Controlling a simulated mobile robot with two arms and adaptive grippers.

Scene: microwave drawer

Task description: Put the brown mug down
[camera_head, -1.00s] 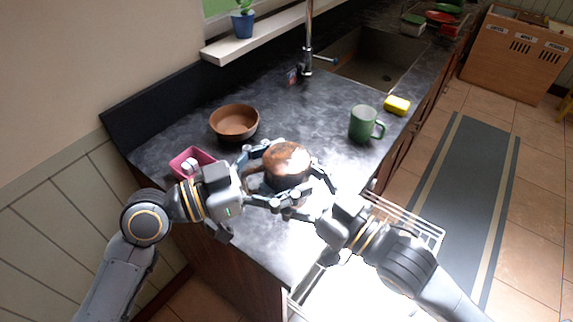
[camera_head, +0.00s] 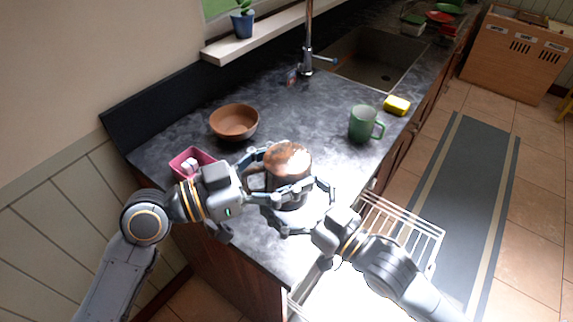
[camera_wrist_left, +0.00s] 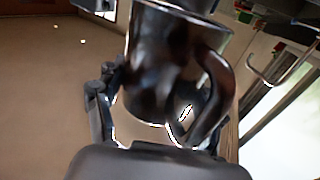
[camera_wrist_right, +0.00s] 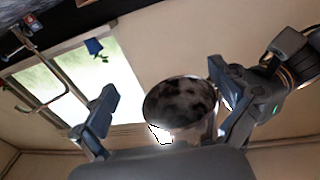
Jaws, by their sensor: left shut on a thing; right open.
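The brown mug (camera_head: 291,180) is held over the near part of the dark counter; whether its base touches the counter is hidden. My left gripper (camera_head: 276,178) is shut on it from the left. In the left wrist view the shiny dark mug (camera_wrist_left: 165,65) fills the space between the fingers, its handle to the right. My right gripper (camera_head: 305,212) is open on the near right side of the mug. In the right wrist view the mug (camera_wrist_right: 182,108) lies between the spread fingers, with its round end facing the camera.
A brown bowl (camera_head: 234,123), a pink container (camera_head: 181,163) with a white item and a green mug (camera_head: 363,124) stand on the counter. A yellow sponge (camera_head: 397,105) lies near the sink (camera_head: 365,60). A wire rack (camera_head: 410,225) juts out at the right front.

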